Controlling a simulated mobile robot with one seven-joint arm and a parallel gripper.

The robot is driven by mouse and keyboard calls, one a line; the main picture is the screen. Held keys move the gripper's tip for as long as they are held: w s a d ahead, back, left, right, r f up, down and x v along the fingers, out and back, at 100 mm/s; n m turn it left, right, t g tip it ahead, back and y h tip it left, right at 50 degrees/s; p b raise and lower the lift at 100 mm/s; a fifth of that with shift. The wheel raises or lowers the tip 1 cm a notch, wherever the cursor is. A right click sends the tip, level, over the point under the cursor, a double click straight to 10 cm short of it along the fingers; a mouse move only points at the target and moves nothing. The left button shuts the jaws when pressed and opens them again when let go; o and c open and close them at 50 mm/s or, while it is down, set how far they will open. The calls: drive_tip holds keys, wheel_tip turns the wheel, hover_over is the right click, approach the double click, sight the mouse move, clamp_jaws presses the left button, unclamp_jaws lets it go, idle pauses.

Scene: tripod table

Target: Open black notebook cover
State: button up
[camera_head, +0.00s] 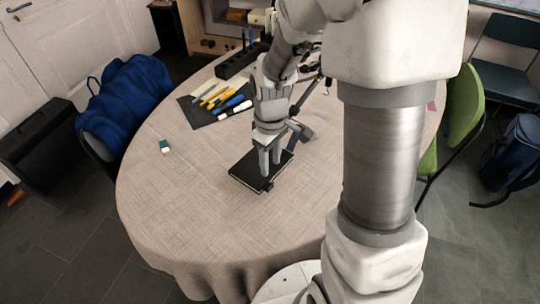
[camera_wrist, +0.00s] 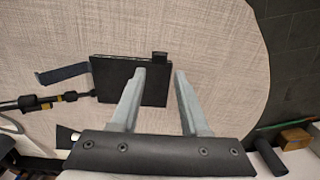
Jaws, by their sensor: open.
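The black notebook (camera_head: 250,180) lies flat on the cloth-covered table, and its cover looks closed. It also shows in the wrist view (camera_wrist: 108,78), with a small dark tab (camera_wrist: 159,57) at its far edge. My gripper (camera_head: 270,172) points down over the notebook, its fingers hiding part of it. In the wrist view my gripper (camera_wrist: 158,72) is open, with the left finger in front of the notebook and the right finger just past its right edge. Nothing is held between the fingers. Whether the fingertips touch the notebook, I cannot tell.
The round table (camera_head: 180,220) has free cloth left of and in front of the notebook. Behind lie a dark mat (camera_head: 197,112) with pens and a black organizer (camera_head: 236,63). A small green-and-white eraser (camera_head: 165,146) lies at left. A dark blue strip (camera_wrist: 62,74) lies near the notebook.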

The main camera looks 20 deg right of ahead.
sight(271, 184)
drive_tip(key=shift+f+b, duration=2.9)
drive_tip(key=shift+f, duration=1.1)
drive_tip(key=c, duration=0.4)
